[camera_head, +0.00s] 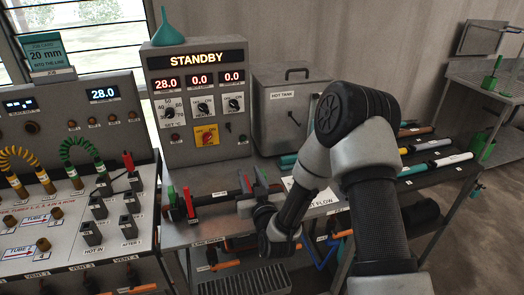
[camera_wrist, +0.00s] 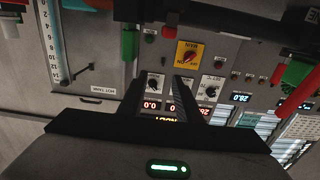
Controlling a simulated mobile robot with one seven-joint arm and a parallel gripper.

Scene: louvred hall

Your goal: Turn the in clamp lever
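Two clamps stand on the bench in front of the standby control box. The left clamp has a red lever (camera_head: 188,203) and a green part (camera_head: 171,199); its label is too small to read. The right clamp also shows red and green parts (camera_head: 261,178), partly behind my wrist. I cannot tell from labels which is the in clamp. My gripper (camera_wrist: 160,80) is open and empty in the upside-down wrist view, pointing toward the control box. A red lever (camera_wrist: 296,100) shows at its right edge and a green part (camera_wrist: 130,42) at upper left. In the head view my wrist hides part of the bench.
The control box (camera_head: 198,120) with a yellow-red main switch stands behind the clamps. The hot tank (camera_head: 290,105) is to its right. A hose panel (camera_head: 75,130) fills the left. Coloured rods (camera_head: 440,160) lie on the right side.

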